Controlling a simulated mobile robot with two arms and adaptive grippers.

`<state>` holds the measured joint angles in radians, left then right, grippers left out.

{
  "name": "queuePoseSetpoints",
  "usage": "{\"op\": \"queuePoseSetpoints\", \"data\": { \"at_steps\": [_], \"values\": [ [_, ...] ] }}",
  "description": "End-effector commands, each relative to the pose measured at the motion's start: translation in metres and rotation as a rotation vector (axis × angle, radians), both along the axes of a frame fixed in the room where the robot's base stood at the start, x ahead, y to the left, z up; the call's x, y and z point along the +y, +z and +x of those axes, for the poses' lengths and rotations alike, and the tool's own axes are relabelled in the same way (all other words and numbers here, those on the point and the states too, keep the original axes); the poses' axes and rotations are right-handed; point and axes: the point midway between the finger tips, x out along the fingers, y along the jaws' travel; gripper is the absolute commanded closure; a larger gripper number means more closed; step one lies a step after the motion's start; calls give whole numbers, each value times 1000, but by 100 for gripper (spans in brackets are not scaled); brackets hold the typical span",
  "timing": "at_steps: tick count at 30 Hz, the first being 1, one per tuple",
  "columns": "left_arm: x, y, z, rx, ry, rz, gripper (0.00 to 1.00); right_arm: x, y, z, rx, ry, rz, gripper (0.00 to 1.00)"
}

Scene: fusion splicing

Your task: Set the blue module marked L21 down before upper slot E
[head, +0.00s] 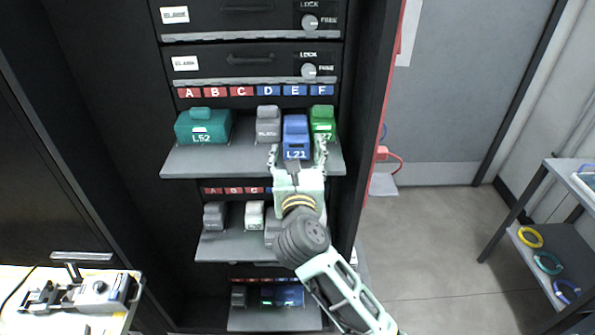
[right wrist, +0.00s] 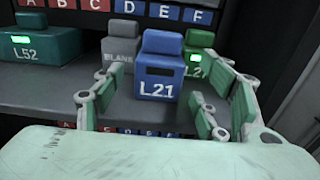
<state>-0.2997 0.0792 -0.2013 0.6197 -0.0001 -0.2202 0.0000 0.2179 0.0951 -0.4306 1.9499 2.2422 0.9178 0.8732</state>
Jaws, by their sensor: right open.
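The blue module marked L21 (head: 295,138) stands upright on the upper shelf (head: 240,160), before the slot label E (head: 294,90). It also shows in the right wrist view (right wrist: 160,72), standing forward of its neighbours. My right gripper (head: 297,155) is open, with one finger on each side of the module's front. In the right wrist view the fingers (right wrist: 160,110) stand apart from the module, with gaps on both sides. My left gripper is not in view.
A grey BLANK module (head: 268,122) stands left of L21 and a green module (head: 322,120) close on its right. A teal L52 module (head: 203,127) stands further left. Shelf space between L52 and BLANK is free. Lower shelves hold more modules.

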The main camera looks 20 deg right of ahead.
Motion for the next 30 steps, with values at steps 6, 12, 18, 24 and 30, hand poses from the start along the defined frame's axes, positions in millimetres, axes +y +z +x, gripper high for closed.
{"op": "queuePoseSetpoints", "data": {
  "at_steps": [6,12,18,24,30],
  "values": [
    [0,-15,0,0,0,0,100,11,-3,-39,1,0,2,34],
    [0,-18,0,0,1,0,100,15,0,-54,0,-1,0,34],
    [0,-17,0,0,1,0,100,15,0,-55,0,-1,-1,34],
    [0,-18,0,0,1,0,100,7,3,-56,-24,-33,-121,34],
    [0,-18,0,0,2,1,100,-3,9,-61,-83,-119,-678,34]
  ]
}}
